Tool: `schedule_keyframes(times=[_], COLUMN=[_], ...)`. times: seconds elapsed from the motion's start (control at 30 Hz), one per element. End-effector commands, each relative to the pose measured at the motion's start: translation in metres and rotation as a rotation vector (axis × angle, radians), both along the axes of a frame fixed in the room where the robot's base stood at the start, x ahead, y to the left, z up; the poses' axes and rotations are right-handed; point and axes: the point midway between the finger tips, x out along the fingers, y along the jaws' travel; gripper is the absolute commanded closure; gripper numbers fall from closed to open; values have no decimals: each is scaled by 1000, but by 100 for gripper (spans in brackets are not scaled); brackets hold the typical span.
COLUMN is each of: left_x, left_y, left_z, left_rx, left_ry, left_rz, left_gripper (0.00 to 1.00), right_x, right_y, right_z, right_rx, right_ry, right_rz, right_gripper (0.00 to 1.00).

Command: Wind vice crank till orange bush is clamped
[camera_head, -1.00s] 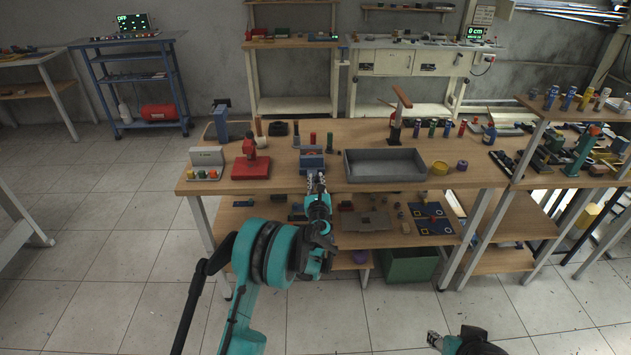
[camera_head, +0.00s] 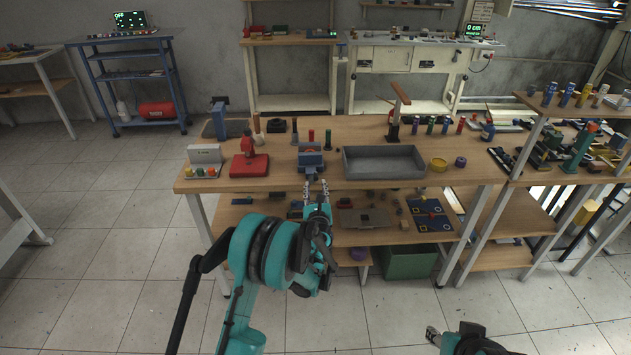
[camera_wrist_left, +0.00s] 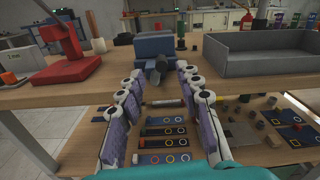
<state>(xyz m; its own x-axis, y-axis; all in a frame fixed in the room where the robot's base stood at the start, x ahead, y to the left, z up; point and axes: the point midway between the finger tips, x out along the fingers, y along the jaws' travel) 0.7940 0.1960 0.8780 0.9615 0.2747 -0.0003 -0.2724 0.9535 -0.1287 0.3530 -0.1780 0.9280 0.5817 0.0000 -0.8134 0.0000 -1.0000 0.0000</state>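The blue vice (camera_head: 311,160) stands at the front edge of the wooden bench, and it also shows in the left wrist view (camera_wrist_left: 158,46). Its dark crank (camera_wrist_left: 157,72) points toward me in the left wrist view. My left gripper (camera_head: 316,184) is open and empty just in front of the bench edge. Its two fingers (camera_wrist_left: 157,95) are spread wide below and to both sides of the crank, apart from it. I cannot make out an orange bush in the vice jaws. My right gripper (camera_head: 432,336) is low at the bottom right, away from the bench; its opening is unclear.
A red press-like stand (camera_head: 249,165) is left of the vice and a grey tray (camera_head: 384,175) is right of it. A red cylinder (camera_head: 311,136) and a green one (camera_head: 328,139) stand behind. A lower shelf (camera_wrist_left: 225,150) with small parts lies below.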

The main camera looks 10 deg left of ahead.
Motion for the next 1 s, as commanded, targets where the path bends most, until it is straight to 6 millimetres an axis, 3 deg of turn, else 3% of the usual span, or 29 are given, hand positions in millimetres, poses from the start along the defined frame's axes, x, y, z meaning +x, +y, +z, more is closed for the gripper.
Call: schedule_keyframes(times=[0.2,0.33,1.0], left_x=[-43,-57,-66], left_y=[-14,-18,-15], left_z=[0,0,7], left_rx=[-1,-1,-49], left_ry=[-1,-1,-2], left_rz=[-3,-2,10], left_gripper=[65,65,65], right_x=[0,0,0], right_y=[0,0,0], right_z=[0,0,0], right_rx=[0,0,0], right_ry=[0,0,0], right_rz=[0,0,0], right_gripper=[60,60,60])
